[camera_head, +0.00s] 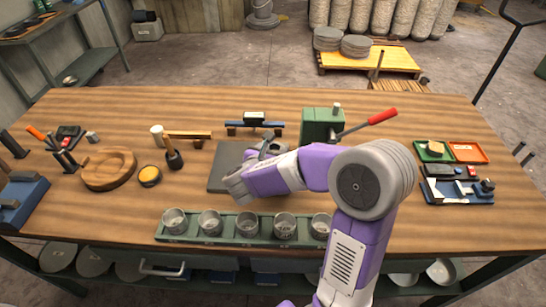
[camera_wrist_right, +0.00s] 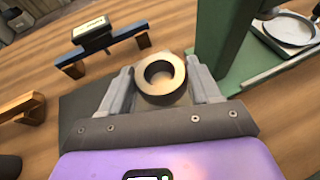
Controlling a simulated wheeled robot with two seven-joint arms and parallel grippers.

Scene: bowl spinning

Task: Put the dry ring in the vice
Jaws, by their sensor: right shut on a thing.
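My right gripper (camera_head: 268,146) is over the dark grey mat (camera_head: 218,172) in the middle of the bench. In the right wrist view its fingers (camera_wrist_right: 160,85) are shut on a thick grey ring (camera_wrist_right: 161,97), hole facing the camera. In the head view the ring is mostly hidden by my gripper and cannot be made out clearly. I cannot tell for sure which fixture is the vice. A green press-like machine (camera_head: 316,122) with a red-handled lever stands right behind the gripper; its green side (camera_wrist_right: 222,35) shows close beside the right finger. My left gripper is not in view.
A blue bar stand (camera_head: 253,124) with a labelled block stands behind the mat. A green rack (camera_head: 180,236) of several metal cups lies in front. Small trays (camera_head: 468,152) are right.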

